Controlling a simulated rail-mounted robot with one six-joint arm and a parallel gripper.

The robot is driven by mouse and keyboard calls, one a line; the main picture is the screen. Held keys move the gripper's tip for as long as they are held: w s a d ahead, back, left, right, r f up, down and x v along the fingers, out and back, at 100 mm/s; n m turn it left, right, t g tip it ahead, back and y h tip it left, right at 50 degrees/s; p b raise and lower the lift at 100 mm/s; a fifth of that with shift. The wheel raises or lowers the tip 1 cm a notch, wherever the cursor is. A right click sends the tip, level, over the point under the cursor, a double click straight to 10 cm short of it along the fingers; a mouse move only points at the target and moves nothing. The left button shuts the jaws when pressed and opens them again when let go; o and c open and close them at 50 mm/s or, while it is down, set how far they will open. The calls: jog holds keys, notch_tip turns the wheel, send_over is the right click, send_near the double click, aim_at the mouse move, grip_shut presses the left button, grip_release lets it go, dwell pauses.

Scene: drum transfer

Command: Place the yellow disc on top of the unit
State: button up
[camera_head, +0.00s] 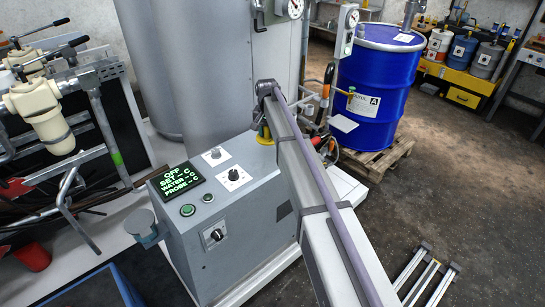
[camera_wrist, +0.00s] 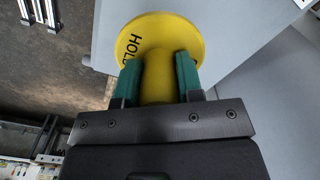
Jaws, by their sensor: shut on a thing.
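The yellow disc (camera_wrist: 185,35) carries black lettering, of which "HOL" can be read, and has a thick yellow stem (camera_wrist: 158,78). My gripper (camera_wrist: 158,75) has its two green fingers shut on the stem, one on each side. A small yellow part of the disc (camera_head: 262,134) shows beside my arm in the head view, near the back right of the unit's top. The unit (camera_head: 222,215) is a grey cabinet with a green-lettered display and knobs on its sloped top. My arm hides part of its right side. Whether the disc touches the unit cannot be told.
A tall grey cylinder (camera_head: 175,60) stands behind the unit. A blue drum (camera_head: 378,85) stands on a wooden pallet (camera_head: 378,158) at the right. A rack with cream filter housings (camera_head: 45,115) is at the left.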

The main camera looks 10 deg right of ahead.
aim_at(268, 156)
notch_tip(268, 156, down, 9)
jog(key=b, duration=0.7)
jog(key=shift+w+f, duration=0.1)
jog(key=shift+d+r, duration=0.1)
jog(key=shift+r, duration=0.25)
jog(key=shift+c, duration=0.4)
jog(key=shift+f, duration=0.3)
jog(key=o, duration=1.1)
jog(key=shift+r, duration=0.1)
jog(key=shift+c, duration=0.2)
